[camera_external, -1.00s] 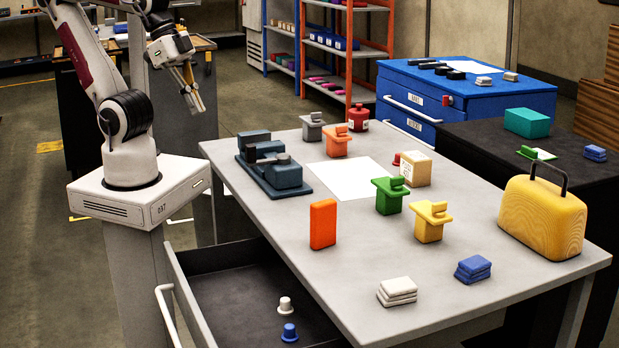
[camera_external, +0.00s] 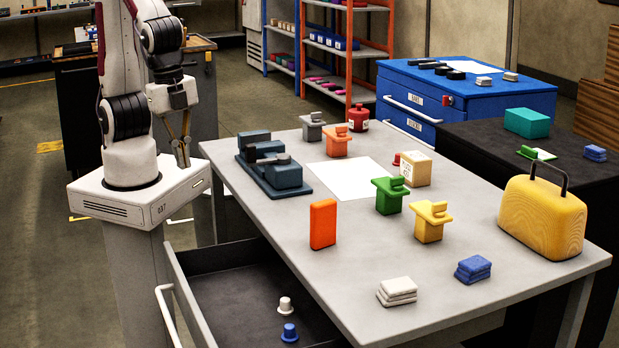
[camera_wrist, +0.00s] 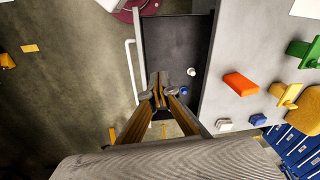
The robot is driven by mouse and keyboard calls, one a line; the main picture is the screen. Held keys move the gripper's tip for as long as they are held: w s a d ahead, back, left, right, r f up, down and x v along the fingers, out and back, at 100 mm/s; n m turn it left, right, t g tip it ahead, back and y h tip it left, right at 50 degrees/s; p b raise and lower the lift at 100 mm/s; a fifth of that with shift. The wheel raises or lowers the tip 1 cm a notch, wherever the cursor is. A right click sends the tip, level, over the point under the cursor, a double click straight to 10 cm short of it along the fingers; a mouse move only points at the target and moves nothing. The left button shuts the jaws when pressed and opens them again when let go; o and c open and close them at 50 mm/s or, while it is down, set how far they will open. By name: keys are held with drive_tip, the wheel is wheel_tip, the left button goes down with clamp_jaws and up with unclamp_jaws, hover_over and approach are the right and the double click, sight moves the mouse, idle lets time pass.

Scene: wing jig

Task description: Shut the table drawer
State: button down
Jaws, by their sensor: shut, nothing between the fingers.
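The table drawer (camera_external: 235,292) stands pulled out from the left side of the grey table (camera_external: 290,215). Its white bar handle (camera_external: 165,312) is on its outer front. A white knobbed piece (camera_external: 286,305) and a blue knobbed piece (camera_external: 289,333) lie inside on the dark floor. My gripper (camera_external: 183,158) is shut and empty, pointing down near the table's far left corner, above and apart from the drawer. In the wrist view the fingertips (camera_wrist: 158,88) overlap the drawer (camera_wrist: 170,42), with the handle (camera_wrist: 132,72) to their left.
On the tabletop are an orange block (camera_external: 323,224), a dark blue vise-like fixture (camera_external: 275,170), green and yellow pieces, and a yellow case (camera_external: 543,218). Open floor (camera_wrist: 65,90) lies left of the handle in the wrist view.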

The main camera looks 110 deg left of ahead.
drive_tip(key=w+d+f+m+t+y, duration=0.2)
drive_tip(key=w+d+f+m, duration=0.2)
drive_tip(key=d+f+m, duration=1.5)
drive_tip(key=shift+w+d+f+m+y, duration=0.2)
drive_tip(key=shift+d+f+m+y, duration=0.2)
drive_tip(key=shift+d+m, duration=0.15)
drive_tip(key=shift+f, duration=0.15)
hover_over(193, 336)
drive_tip(key=s+d, duration=0.2)
wheel_tip(193, 336, down, 9)
drive_tip(key=shift+a, duration=0.2)
drive_tip(key=shift+w, duration=0.15)
drive_tip(key=shift+a, duration=0.1)
